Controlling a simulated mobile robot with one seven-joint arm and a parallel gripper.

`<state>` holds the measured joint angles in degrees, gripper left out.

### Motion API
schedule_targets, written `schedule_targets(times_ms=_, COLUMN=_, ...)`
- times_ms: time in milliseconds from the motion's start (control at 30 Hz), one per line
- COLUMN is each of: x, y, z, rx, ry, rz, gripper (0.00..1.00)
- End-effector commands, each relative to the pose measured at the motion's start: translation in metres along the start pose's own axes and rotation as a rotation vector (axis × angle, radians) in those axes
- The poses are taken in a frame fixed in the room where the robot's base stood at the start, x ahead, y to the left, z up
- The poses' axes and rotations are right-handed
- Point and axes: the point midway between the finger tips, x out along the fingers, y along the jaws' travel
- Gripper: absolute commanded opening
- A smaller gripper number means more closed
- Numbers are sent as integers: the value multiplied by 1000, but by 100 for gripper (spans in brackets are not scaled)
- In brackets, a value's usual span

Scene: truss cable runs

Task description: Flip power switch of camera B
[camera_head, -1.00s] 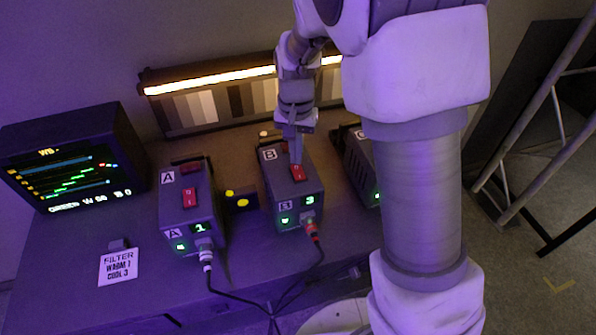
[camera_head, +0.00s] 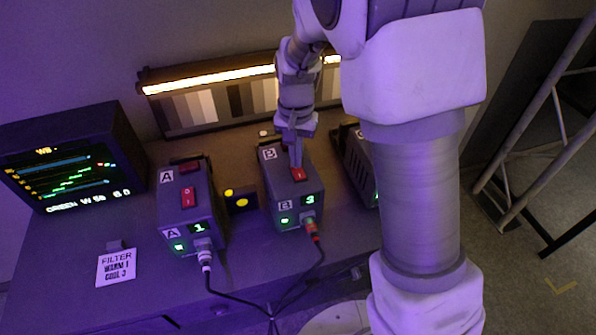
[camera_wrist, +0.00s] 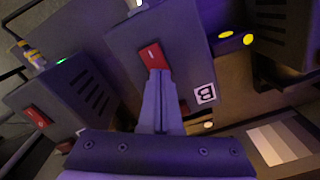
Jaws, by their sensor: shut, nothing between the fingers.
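The camera B box (camera_head: 283,206) stands on the table, with a "B" label on its top and front. Its green light is lit and its display reads 3. Its red power switch (camera_head: 298,174) is on top and also shows in the wrist view (camera_wrist: 151,55). My gripper (camera_head: 296,164) is shut and empty, pointing down at the rear end of the switch. In the wrist view its fingertips (camera_wrist: 157,72) cover the near end of the switch. They look in contact with it, but I cannot be sure. The tip hides part of the switch.
The camera A box (camera_head: 182,214) with a red switch stands to the left. A third box (camera_head: 361,165) is partly behind my arm. Cables (camera_head: 318,256) run off the fronts. A monitor (camera_head: 70,155), a filter card (camera_head: 116,267) and a lit chart (camera_head: 205,103) surround them.

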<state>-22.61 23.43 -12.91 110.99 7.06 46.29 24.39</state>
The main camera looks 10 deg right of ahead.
Motion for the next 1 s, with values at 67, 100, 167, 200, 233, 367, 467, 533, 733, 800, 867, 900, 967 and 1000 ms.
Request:
schedule_targets(times_ms=67, x=2, y=0, z=0, rx=0, ry=-1, rz=1, gripper=0)
schedule_targets(times_ms=100, x=3, y=0, z=0, rx=0, ry=-1, rz=1, gripper=0)
schedule_targets(times_ms=167, x=4, y=0, z=0, rx=0, ry=-1, rz=1, gripper=0)
schedule_targets(times_ms=200, x=3, y=0, z=0, rx=0, ry=-1, rz=1, gripper=0)
schedule_targets(times_ms=233, x=2, y=0, z=0, rx=0, ry=-2, rz=1, gripper=0)
schedule_targets(times_ms=367, x=-3, y=0, z=0, rx=0, ry=-1, rz=1, gripper=0)
schedule_targets(times_ms=467, x=-11, y=0, z=0, rx=0, ry=-1, rz=0, gripper=0)
schedule_targets(times_ms=533, x=-17, y=0, z=0, rx=0, ry=-1, rz=0, gripper=0)
schedule_targets(times_ms=733, x=-33, y=0, z=0, rx=1, ry=-1, rz=0, gripper=0)
schedule_targets(times_ms=800, x=-39, y=0, z=0, rx=1, ry=0, rz=0, gripper=0)
schedule_targets(times_ms=867, x=-44, y=0, z=0, rx=1, ry=0, rz=0, gripper=0)
schedule_targets(times_ms=900, x=-47, y=0, z=0, rx=1, ry=0, rz=0, gripper=0)
schedule_targets(times_ms=967, x=-52, y=0, z=0, rx=1, ry=0, rz=0, gripper=0)
schedule_targets(times_ms=1000, x=-55, y=0, z=0, rx=1, ry=0, rz=0, gripper=0)
